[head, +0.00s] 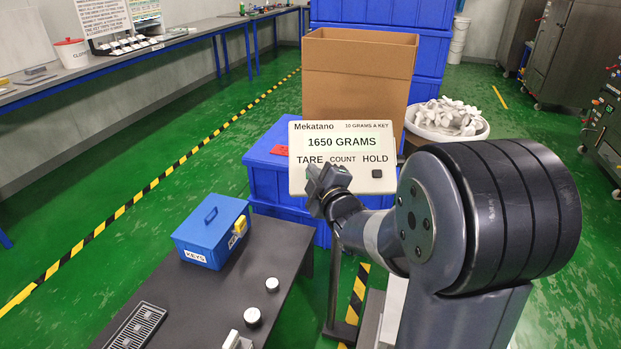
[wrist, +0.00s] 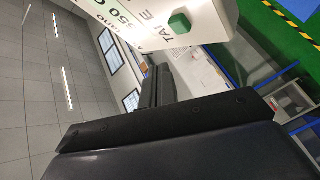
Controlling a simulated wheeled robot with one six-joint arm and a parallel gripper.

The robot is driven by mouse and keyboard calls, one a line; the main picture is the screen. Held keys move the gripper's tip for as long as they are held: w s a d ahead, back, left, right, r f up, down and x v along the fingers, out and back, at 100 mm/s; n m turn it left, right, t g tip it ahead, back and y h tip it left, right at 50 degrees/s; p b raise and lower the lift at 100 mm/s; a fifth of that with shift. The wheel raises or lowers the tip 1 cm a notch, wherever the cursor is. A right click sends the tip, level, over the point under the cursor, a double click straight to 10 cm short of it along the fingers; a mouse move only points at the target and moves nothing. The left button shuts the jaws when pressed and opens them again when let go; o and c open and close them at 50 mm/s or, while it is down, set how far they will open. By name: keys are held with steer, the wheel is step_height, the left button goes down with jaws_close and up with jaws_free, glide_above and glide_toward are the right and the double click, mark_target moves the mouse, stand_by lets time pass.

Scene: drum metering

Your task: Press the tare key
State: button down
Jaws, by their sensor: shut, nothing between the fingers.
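The cream scale panel (head: 342,135) reads "Mekatano", "10 GRAMS A KEY" and "1650 GRAMS", with TARE, COUNT and HOLD labels. In the head view my gripper (head: 322,180) is in front of the panel, just below TARE, and hides the tare key there. In the wrist view the panel (wrist: 150,15) appears turned at the top, with a raised green key (wrist: 179,22) beside the TARE lettering. My gripper (wrist: 157,88) is shut and empty, its tips below that key in the picture. I cannot tell whether they touch the panel.
A dark key (head: 376,174) sits under HOLD. An open cardboard box (head: 358,75) and a tub of white parts (head: 447,120) stand behind. A blue KEYS box (head: 208,240) sits on the dark table (head: 225,290) at left, with white-topped knobs in front.

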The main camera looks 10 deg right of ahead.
steer(key=shift+w+d+f+b, duration=0.2)
steer(key=shift+w+f+b, duration=0.85)
steer(key=shift+w+f, duration=0.1)
steer(key=shift+w+f, duration=0.1)
steer(key=shift+f, duration=0.05)
stand_by(1.2)
steer(key=shift+w+f+b, duration=0.2)
steer(key=shift+b, duration=0.45)
steer(key=shift+w+d+f+b, duration=0.1)
steer(key=shift+w+f+b, duration=0.15)
steer(key=shift+b, duration=0.15)
steer(key=shift+r, duration=0.1)
stand_by(0.5)
steer(key=shift+s+r, duration=0.5)
steer(key=shift+s, duration=0.05)
